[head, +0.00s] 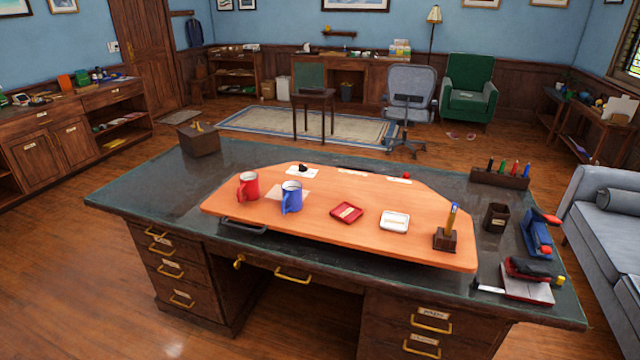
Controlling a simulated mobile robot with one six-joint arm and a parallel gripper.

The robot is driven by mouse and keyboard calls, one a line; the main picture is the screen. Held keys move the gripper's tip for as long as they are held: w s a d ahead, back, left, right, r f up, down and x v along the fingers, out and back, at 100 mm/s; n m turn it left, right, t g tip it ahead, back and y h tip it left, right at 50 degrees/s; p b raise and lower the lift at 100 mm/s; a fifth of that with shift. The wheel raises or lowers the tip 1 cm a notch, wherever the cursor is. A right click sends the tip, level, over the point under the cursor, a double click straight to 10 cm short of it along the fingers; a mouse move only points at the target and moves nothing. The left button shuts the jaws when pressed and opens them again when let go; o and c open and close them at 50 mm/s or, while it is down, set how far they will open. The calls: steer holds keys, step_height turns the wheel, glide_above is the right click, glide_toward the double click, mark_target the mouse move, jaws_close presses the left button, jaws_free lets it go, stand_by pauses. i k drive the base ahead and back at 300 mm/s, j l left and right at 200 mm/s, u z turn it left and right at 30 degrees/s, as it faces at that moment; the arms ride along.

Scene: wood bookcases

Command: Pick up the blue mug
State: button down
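The blue mug (291,198) stands upright on an orange-brown board (320,233) on top of the desk. Its handle points to the lower left, and its pale inside shows at the top. A red mug (249,187) stands upright just left of it, with a small gap between them. My gripper is not in view.
The desk (150,198) also holds a pen rack (499,178), a dark cup (496,217), a pen holder (445,239), a red tray (346,213) and a white dish (395,221). A grey sofa (600,225) stands at right. Open floor lies left of the desk.

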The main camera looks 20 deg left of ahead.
mark_target(290, 200)
steer(key=i+j+u, duration=0.15)
steer(key=i+j, duration=0.3)
steer(key=i+j+u, duration=0.15)
steer(key=i+j, duration=0.35)
steer(key=i+j+u, duration=0.15)
steer(key=i+j, duration=0.25)
steer(key=i+j+u, duration=0.15)
steer(key=i+j, duration=0.2)
steer(key=i, duration=0.3)
